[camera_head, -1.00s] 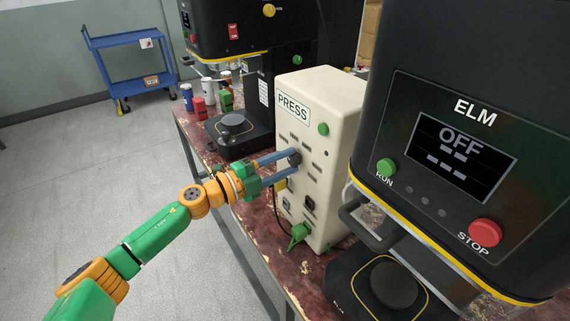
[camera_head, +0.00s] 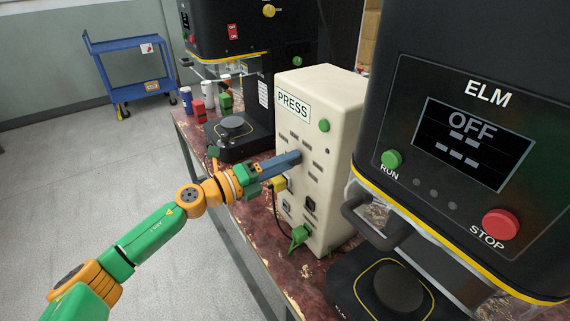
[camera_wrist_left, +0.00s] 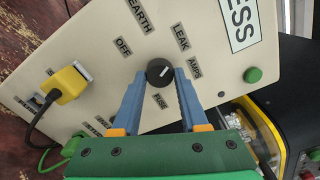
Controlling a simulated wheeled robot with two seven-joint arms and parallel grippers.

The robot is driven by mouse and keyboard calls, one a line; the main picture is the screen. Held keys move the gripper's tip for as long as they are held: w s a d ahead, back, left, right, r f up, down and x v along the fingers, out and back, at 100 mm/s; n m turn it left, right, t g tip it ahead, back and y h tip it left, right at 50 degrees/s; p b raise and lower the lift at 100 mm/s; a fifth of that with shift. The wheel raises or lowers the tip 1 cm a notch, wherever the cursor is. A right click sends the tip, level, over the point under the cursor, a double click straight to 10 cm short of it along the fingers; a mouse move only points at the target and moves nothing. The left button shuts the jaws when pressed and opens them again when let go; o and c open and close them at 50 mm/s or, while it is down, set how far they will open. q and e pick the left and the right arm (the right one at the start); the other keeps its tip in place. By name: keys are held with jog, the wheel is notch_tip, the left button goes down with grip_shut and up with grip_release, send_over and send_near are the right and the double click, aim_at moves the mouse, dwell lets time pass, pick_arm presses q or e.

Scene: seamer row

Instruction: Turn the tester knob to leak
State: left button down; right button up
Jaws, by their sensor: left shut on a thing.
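The tester is a cream box (camera_head: 345,105) labelled PRESS, standing on the bench. Its round black knob (camera_wrist_left: 160,72) shows in the left wrist view, with OFF, EARTH, LEAK (camera_wrist_left: 182,38), AMPS and FUSE labels around it. The knob's short white mark slants up and right, towards the side with LEAK and AMPS; I cannot tell exactly which label it meets. My left gripper (camera_head: 296,157) is shut on the knob, one blue finger on each side. In the head view the fingers hide most of the knob. My right gripper is not in view.
A yellow plug (camera_wrist_left: 68,84) and a green plug (camera_head: 299,234) with cables sit on the tester's front. A black ELM machine (camera_head: 460,150) stands close at right, another black machine (camera_head: 225,30) behind. Cans (camera_head: 198,107) and blocks stand on the bench (camera_head: 262,222). A blue trolley (camera_head: 130,65) is far left.

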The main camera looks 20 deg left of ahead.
pick_arm(q)
jog(key=shift+r, duration=0.15)
dwell(0.3)
jog(key=shift+c, duration=2.2)
grip_release()
jog(key=shift+w, duration=0.1)
jog(key=b+v, duration=0.3)
jog(key=v, duration=0.4)
jog(key=shift+b, duration=0.3)
